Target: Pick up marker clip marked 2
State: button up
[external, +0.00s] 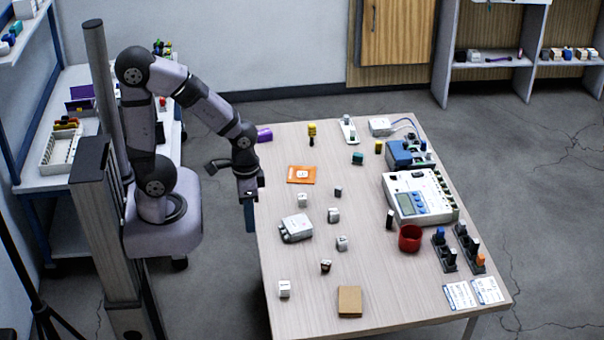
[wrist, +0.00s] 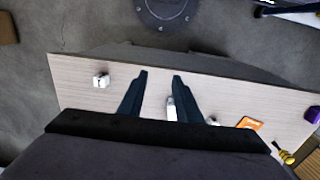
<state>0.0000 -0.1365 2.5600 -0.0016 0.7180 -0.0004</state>
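Several small white clips stand on the table: one at the near-left corner (external: 284,289), one near the left edge (external: 302,200), one near the middle (external: 333,215), one just nearer (external: 341,243) and a darker-faced one (external: 325,266). Their marks are too small to read, so I cannot tell which is marked 2. The near-left clip also shows in the wrist view (wrist: 101,80). My gripper (external: 250,200) is above the table's left edge, apart from the clips. In the wrist view its two fingers (wrist: 160,80) are spread with nothing held; a white object (wrist: 171,108) shows beyond them.
A white box-like device (external: 297,228) lies among the clips. An orange card (external: 302,174) lies behind them, a tan block (external: 350,301) at the front. A red cup (external: 410,238), a meter (external: 418,198) and dark racks (external: 444,250) stand right. The front-middle table is mostly clear.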

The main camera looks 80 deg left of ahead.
jog(key=o, duration=0.4)
jog(key=shift+c, duration=0.2)
